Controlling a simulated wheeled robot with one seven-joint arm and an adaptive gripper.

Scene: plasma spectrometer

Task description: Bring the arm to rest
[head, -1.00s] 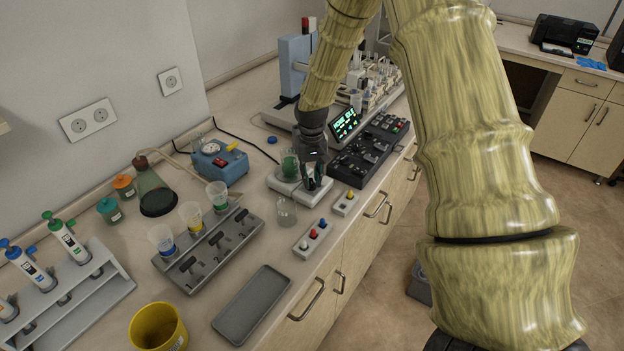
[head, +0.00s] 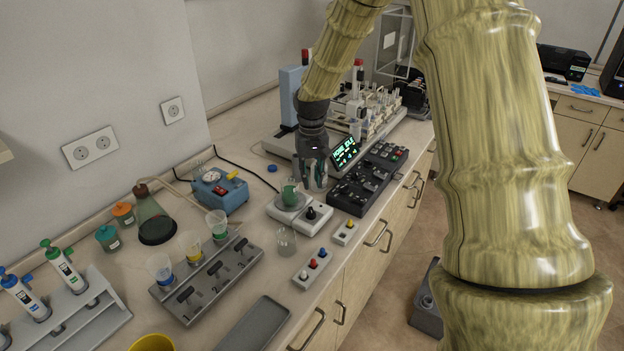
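My gripper (head: 314,178) hangs at the end of my arm, pointing down over the bench between the small stirrer and the black control panel. Its fingers are small and dark here, and I cannot tell whether they are open or shut. No held object is clearly visible. The stirrer (head: 310,220) is a white plate with a black knob, just below my gripper in the picture. A flask with green content (head: 290,196) stands on it, left of my fingers. The black control panel (head: 352,196) with its green-lettered screen (head: 344,152) is to the right.
An empty glass beaker (head: 286,241) and a button box (head: 312,266) stand near the bench's front edge. A grey rack (head: 207,282) with cups, a blue pump (head: 219,189), a conical flask (head: 155,217) and a pipette stand (head: 80,310) are left. An autosampler with vials (head: 365,108) stands behind.

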